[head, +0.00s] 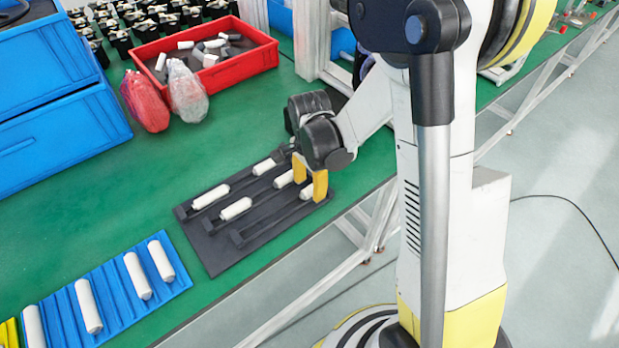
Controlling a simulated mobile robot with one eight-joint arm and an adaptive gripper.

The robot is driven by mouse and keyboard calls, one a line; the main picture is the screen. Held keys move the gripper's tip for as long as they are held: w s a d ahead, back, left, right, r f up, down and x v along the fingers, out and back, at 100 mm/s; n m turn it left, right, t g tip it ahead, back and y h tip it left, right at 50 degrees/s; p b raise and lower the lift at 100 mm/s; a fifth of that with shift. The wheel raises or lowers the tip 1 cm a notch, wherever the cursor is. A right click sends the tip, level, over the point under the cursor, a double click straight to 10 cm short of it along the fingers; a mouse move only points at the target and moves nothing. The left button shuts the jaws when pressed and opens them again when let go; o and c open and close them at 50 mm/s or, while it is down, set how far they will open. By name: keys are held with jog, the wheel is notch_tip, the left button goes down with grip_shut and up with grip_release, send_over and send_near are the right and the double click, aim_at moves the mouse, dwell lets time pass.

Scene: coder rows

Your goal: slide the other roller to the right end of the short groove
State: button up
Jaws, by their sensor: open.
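A black grooved board (216,253) lies on the green table with three parallel grooves holding white rollers. The middle groove has a left roller (236,208) and a right roller (284,179). The back groove also has a left roller (211,196) and a right roller (264,167). My gripper (309,179), with yellow fingers, is open over the board's right end, close to the front roller, which its right finger partly hides. I cannot tell whether it touches any roller.
A blue ribbed tray (205,272) with several white rollers lies at the front left. A red bin (212,76) of parts, a red bag (146,101), a clear bag (187,91) and blue crates (60,140) stand behind. The table's front edge runs close by the board.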

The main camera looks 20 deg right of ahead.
aim_at(310, 189)
jog(key=shift+f, duration=1.1)
grip_shut()
jog(key=shift+c, duration=0.4)
grip_release()
notch_tip(310, 189, up, 12)
